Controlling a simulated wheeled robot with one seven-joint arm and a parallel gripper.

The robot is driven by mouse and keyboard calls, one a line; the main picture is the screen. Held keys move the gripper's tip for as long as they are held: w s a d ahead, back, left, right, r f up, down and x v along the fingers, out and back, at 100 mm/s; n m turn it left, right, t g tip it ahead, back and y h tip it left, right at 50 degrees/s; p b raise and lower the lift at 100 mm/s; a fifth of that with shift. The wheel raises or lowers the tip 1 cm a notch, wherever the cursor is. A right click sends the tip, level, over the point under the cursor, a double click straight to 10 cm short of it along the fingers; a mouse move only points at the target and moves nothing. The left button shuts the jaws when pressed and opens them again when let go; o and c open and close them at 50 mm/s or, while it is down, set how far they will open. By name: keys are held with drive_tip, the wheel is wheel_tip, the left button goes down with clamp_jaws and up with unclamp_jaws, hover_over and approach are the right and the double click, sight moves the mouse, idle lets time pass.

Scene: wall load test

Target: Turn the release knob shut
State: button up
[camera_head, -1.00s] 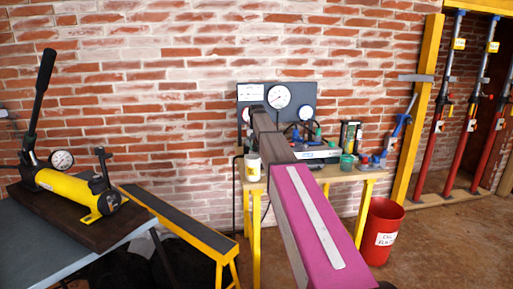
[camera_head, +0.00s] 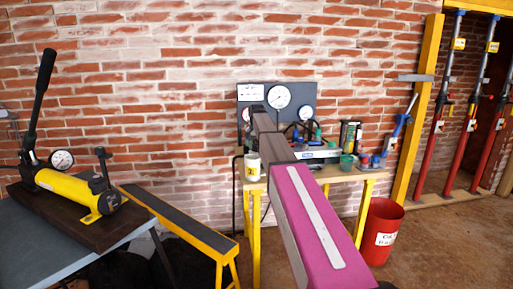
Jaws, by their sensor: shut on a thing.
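A yellow hand pump (camera_head: 76,190) with a long black lever (camera_head: 42,95) and a round white gauge (camera_head: 61,160) sits on a dark board at left. A black upright fitting (camera_head: 102,163) stands near its right end. I cannot make out which part is the release knob. A grey piece (camera_head: 8,116) is cut off at the left edge, behind and left of the lever; I cannot tell what it is. My gripper's fingers do not show anywhere, so neither their grip nor their contact with a knob can be seen.
A long magenta beam-like part (camera_head: 345,246) runs from bottom centre toward a gauge panel (camera_head: 302,94) and hides part of the yellow bench (camera_head: 367,174). A red bucket (camera_head: 379,232) stands right. A narrow yellow trestle (camera_head: 180,222) stands right of the pump table (camera_head: 65,242).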

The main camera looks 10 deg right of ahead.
sight(257, 145)
drive_tip(key=o, duration=0.9)
wheel_tip(257, 145, up, 11)
drive_tip(key=shift+f, duration=0.1)
